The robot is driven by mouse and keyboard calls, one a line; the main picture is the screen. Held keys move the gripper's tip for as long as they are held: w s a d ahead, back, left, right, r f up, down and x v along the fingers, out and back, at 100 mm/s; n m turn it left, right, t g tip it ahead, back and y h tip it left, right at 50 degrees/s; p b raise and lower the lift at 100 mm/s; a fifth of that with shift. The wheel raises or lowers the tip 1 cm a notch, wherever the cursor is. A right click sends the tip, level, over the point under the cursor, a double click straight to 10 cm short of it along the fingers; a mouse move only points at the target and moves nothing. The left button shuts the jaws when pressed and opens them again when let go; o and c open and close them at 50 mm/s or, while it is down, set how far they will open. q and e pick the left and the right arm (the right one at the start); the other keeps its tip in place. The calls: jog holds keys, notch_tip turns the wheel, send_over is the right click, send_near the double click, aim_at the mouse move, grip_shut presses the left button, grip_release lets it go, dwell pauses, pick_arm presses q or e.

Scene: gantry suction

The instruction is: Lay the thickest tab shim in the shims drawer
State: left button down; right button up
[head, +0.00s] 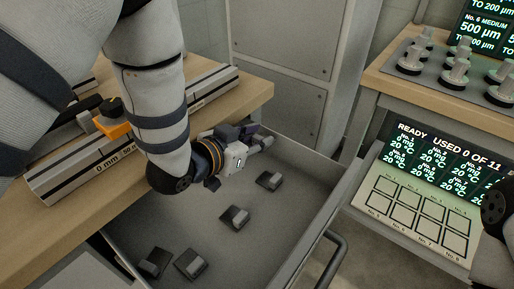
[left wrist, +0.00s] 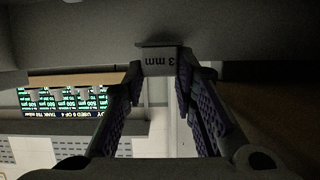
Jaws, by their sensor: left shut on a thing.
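My left gripper (head: 256,142) reaches down into the open grey drawer (head: 312,222) near its back end. In the left wrist view its purple-padded fingers (left wrist: 185,85) are shut on a grey tab shim (left wrist: 160,62) marked "3 mm", upside down in the picture. The held shim is close to a grey surface; I cannot tell whether it touches. In the head view the held shim is mostly hidden by the gripper. Several other tab shims lie apart on the drawer floor, the nearest to my gripper being one shim (head: 268,180).
A wooden bench (head: 255,92) with a long rail marked "0 mm" and an orange part (head: 113,122) stands beside the drawer. At right are a panel reading "READY USED 0 OF 11" (head: 435,158) and a shelf of weights (head: 455,75). The drawer's right floor is clear.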

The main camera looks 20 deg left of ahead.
pick_arm(q)
jog(key=shift+f+b, duration=0.35)
jog(key=shift+f, duration=1.9)
jog(key=c, duration=1.3)
grip_release()
pick_arm(e)
jog(key=shift+s+f, duration=0.4)
jog(key=shift+f, duration=0.05)
pick_arm(q)
jog(key=shift+r, duration=0.1)
jog(key=shift+s+a+r+p, duration=0.1)
jog(key=shift+s+r+p, duration=0.05)
jog(key=shift+r, duration=0.3)
jog(key=shift+s+a+r+p, duration=0.1)
jog(key=shift+s+r+p, duration=0.05)
jog(key=shift+r, duration=0.25)
jog(key=p+v, duration=0.1)
jog(key=v, duration=1)
jog(key=shift+f, duration=0.15)
pick_arm(e)
jog(key=shift+w+r+t, duration=0.3)
jog(key=shift+w+r, duration=0.65)
jog(key=shift+r, duration=0.1)
